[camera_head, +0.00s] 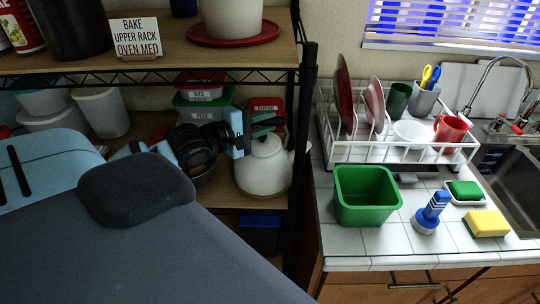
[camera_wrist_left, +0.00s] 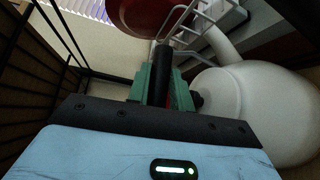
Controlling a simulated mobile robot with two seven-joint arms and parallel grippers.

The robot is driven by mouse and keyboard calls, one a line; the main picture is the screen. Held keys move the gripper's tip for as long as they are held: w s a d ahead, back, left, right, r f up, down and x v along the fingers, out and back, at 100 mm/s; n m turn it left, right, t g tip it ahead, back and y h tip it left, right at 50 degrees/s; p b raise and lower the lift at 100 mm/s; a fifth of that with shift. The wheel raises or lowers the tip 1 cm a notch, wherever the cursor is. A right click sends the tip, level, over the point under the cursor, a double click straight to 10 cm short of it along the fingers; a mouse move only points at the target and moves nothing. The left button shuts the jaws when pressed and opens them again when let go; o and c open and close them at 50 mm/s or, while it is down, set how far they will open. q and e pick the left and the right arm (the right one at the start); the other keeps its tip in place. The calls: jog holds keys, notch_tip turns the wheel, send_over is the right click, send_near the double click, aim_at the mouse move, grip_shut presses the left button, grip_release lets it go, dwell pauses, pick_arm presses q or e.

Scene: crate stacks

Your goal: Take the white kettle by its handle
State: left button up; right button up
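The white kettle (camera_head: 264,170) stands upright on the lower shelf in the head view, with its spout to the right. Its white body (camera_wrist_left: 245,100) fills the right of the left wrist view, with a dark lid knob at its left edge. My left gripper (camera_head: 266,125) reaches in from the left, just above the kettle's lid. In the left wrist view its green fingers (camera_wrist_left: 164,85) lie on either side of the black handle (camera_wrist_left: 161,72). A little red shows between the handle and the right finger; whether both fingers press on the handle is unclear. My right gripper is not in view.
The upper shelf (camera_head: 185,55) hangs close above my left arm. A black rack post (camera_head: 306,110) stands right of the kettle. Lidded containers (camera_head: 200,86) stand behind it. Beyond the post, the counter (camera_head: 350,245) holds a green bin (camera_head: 366,200) and a dish rack (camera_head: 350,152).

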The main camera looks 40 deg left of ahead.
pick_arm(q)
grip_shut()
jog(key=shift+r, duration=0.15)
